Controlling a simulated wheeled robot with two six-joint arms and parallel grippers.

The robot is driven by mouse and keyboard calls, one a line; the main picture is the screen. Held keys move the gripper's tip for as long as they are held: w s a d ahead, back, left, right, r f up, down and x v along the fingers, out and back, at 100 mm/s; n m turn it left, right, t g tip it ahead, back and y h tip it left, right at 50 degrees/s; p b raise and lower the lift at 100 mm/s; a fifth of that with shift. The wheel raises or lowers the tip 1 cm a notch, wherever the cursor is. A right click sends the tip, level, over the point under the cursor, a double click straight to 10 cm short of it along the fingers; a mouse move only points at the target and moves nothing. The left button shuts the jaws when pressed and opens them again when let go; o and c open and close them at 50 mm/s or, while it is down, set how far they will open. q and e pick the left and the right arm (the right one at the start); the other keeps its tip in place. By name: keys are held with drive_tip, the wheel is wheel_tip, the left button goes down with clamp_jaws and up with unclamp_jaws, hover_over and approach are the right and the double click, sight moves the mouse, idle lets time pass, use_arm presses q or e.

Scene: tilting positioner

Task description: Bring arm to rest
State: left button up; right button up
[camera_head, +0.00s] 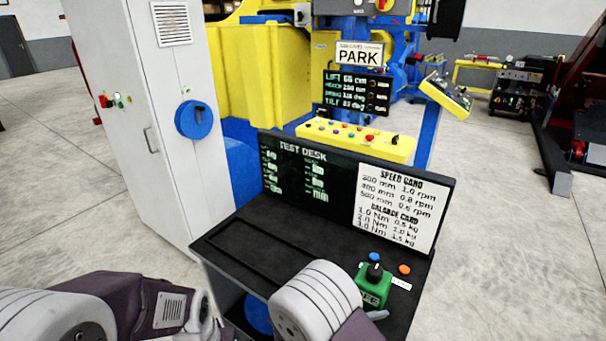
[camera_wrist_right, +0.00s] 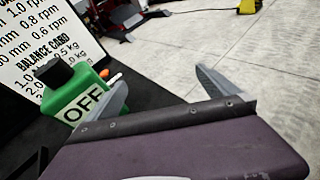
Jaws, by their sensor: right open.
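My right arm reaches in from the bottom of the head view over the desk front. My right gripper (camera_wrist_right: 165,88) is open and empty in the right wrist view, its two grey fingers spread apart. A green switch box (camera_wrist_right: 82,98) with a black knob and an OFF label is beside the left finger; I cannot tell whether they touch. The green box (camera_head: 373,287) also shows on the black test desk (camera_head: 270,232) in the head view, with a grey fingertip just beside its base. My left arm's links show at the bottom left, but its gripper is not in view.
A blue button (camera_head: 374,257) and an orange button (camera_head: 404,269) are near the green box. The desk's back panel (camera_head: 330,185) carries a screen and a speed card. A white cabinet (camera_head: 160,120) stands left, and a yellow-blue machine marked PARK behind. Open floor is right.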

drive_tip(key=s+f+m+g+y, duration=0.2)
drive_tip(key=s+m+g+y, duration=0.55)
drive_tip(key=s+m, duration=0.35)
use_arm(q)
drive_tip(key=shift+s+a+f, duration=0.1)
drive_tip(key=shift+s+a, duration=0.05)
drive_tip(key=shift+a, duration=0.55)
use_arm(e)
drive_tip(key=w+a+r+m+t+y, duration=0.2)
drive_tip(key=w+m+y, duration=0.3)
drive_tip(key=m, duration=0.5)
drive_tip(key=shift+w+a+r+t+y, duration=0.4)
drive_tip(key=shift+a+t+y, duration=0.25)
drive_tip(key=shift+a+t, duration=0.15)
